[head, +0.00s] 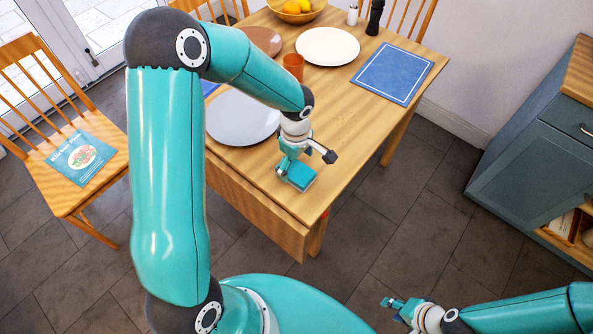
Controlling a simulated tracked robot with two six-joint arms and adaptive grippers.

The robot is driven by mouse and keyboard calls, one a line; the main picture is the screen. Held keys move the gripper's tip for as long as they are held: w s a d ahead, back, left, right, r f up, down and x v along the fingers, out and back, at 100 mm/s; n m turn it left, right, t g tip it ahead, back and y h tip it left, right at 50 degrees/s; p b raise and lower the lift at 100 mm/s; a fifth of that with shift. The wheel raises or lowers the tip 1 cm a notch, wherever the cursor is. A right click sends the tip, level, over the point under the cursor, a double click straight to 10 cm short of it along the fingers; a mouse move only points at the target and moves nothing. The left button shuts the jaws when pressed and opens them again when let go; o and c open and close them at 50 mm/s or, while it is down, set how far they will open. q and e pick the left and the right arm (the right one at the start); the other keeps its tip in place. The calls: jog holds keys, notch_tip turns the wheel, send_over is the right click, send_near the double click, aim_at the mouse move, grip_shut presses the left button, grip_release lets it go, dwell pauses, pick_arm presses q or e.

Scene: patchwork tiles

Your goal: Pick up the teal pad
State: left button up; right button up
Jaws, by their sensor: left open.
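The teal pad (303,178) is a small flat block near the front edge of the wooden table (335,160). My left gripper (293,174) is right above it, pointing down, with its fingers at the pad's left side and partly covering it. The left gripper is open; I cannot tell whether its fingers touch the pad. My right gripper (387,302) is low at the bottom of the view, over the floor and away from the table. Its jaw state is too small to tell.
A grey plate (235,122), an orange cup (293,65), a white plate (328,46) and a blue placemat (393,74) lie on the table. A fruit bowl (297,14) and a dark pepper mill (375,17) stand farther back. A chair holds a teal book (72,168).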

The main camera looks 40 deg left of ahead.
aim_at(296, 169)
pick_arm(q)
notch_tip(296, 169, down, 4)
jog(key=shift+r, duration=0.25)
jog(key=c, duration=1.2)
jog(key=shift+c, duration=0.2)
jog(key=shift+r, duration=0.1)
notch_tip(296, 169, up, 20)
jog(key=shift+b, duration=0.3)
